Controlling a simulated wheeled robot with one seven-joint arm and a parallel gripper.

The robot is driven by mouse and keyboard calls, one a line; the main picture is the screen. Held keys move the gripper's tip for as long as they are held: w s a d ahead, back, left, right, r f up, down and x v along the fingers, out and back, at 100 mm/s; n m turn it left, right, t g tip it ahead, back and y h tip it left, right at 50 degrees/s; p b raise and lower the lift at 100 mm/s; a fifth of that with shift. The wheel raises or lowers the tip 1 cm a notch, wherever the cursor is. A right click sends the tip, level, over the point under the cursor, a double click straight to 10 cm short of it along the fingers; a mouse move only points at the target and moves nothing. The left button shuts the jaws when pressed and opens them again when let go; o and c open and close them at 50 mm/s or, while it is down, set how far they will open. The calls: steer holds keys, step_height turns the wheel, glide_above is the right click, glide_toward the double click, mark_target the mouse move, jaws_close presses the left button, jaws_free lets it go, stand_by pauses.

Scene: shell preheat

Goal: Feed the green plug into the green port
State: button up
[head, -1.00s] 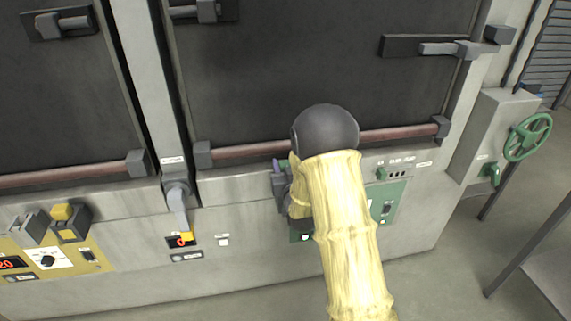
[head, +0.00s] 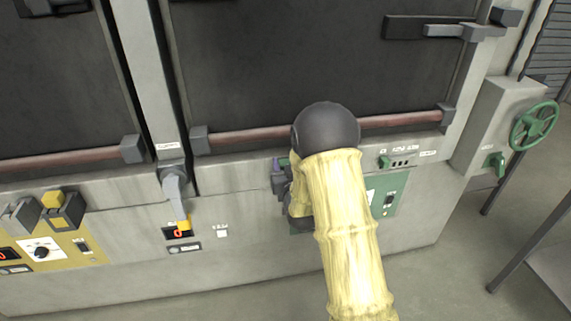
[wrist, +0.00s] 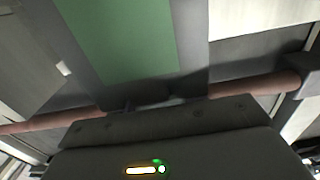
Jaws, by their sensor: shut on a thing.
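My gripper (wrist: 148,103) is shut on a grey block with a green face, which I take to be the green plug (wrist: 118,40); it fills the upper middle of the wrist view. In the head view my gripper (head: 281,182) is a dark shape at the left of my yellow-sleeved arm, close in front of the furnace's lower front. The green panel (head: 386,192) shows to the right of my arm. My arm hides part of this panel, and I cannot see the green port. I cannot tell whether the plug touches the panel.
A yellow panel (head: 68,248) with a yellow plug (head: 53,200) in a grey housing is at the left. A grey lever with a yellow tip (head: 182,222) hangs between the doors. A reddish bar (head: 255,137) runs above. A green handwheel (head: 535,125) is at the right.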

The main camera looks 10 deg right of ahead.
steer(key=shift+f, duration=0.1)
steer(key=o, duration=1.1)
steer(key=shift+f, duration=0.1)
